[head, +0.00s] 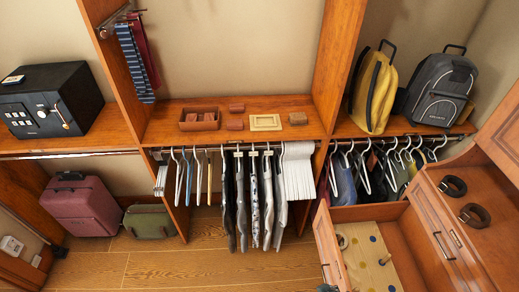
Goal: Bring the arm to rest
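No arm or gripper of mine can be made out clearly in the head view. A small dark shape (327,288) is cut off by the bottom edge, just below the drawer's handle; I cannot tell what it is. The wooden drawer (328,248) at the lower right is pulled open. Inside it lies a pale board (368,262) with coloured dots and a peg, and a round dark item (342,241) beside it.
A black safe (50,95), a yellow backpack (373,92) and a grey backpack (440,88) stand on shelves. Clothes hang below. A maroon suitcase (82,207) and a green case (149,221) stand at left. Two coiled belts (463,200) lie on the right cabinet. Floor (180,268) is clear at centre left.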

